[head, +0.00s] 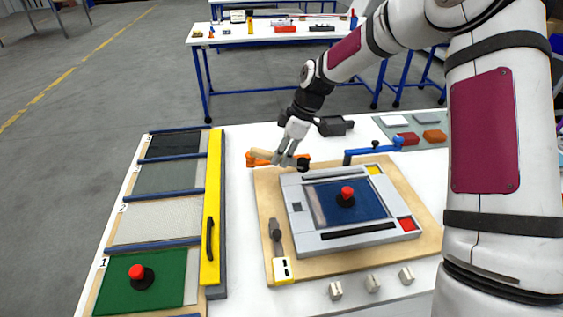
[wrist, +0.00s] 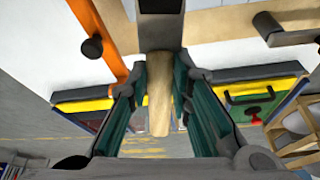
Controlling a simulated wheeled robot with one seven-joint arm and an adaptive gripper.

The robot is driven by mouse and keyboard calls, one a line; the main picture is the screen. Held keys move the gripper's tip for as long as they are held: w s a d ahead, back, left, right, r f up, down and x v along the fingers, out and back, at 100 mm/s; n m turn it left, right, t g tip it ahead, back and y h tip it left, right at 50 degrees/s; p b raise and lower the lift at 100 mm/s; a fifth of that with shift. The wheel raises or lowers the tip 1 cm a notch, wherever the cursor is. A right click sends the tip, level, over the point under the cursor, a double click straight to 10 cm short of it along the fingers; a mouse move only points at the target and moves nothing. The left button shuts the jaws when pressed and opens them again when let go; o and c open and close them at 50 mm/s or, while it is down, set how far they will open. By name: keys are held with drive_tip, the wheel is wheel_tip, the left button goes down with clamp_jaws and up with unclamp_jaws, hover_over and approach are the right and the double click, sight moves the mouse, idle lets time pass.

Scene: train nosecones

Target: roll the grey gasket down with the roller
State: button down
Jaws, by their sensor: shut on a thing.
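My gripper (head: 283,149) is shut on the roller's pale wooden handle (head: 262,154), over the fixture's far left corner. In the wrist view the handle (wrist: 159,108) lies between the teal fingers, with a dark grey part (wrist: 160,30) beyond it. The roller hides part of the orange clamp (head: 253,161); whether they touch is unclear. A light grey frame (head: 297,222) surrounds a blue panel (head: 325,214) with a red-and-black knob (head: 346,196). I cannot tell for sure which grey part is the gasket.
A blue clamp (head: 372,151) and a grey clamp (head: 276,238) flank the frame on its wooden board (head: 266,205). A rack of sheets with a yellow rail (head: 213,190) stands left. A dark tray (head: 335,126) lies behind. White table is bare between rack and board.

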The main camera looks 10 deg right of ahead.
drive_tip(key=w+d+n, duration=0.1)
drive_tip(key=d+n, duration=0.1)
drive_tip(key=b, duration=0.2)
hover_over(297, 179)
drive_tip(key=a, duration=0.3)
drive_tip(key=shift+g, duration=0.4)
drive_tip(key=shift+d+f, duration=0.15)
drive_tip(key=shift+f, duration=2.2)
drive_tip(key=shift+s+f, duration=0.1)
drive_tip(key=shift+f, duration=0.5)
drive_tip(key=shift+d+r, duration=0.15)
drive_tip(key=shift+d, duration=0.4)
drive_tip(key=shift+d, duration=0.35)
drive_tip(key=shift+d, duration=0.2)
idle(0.7)
drive_tip(key=shift+d, duration=0.2)
idle(0.4)
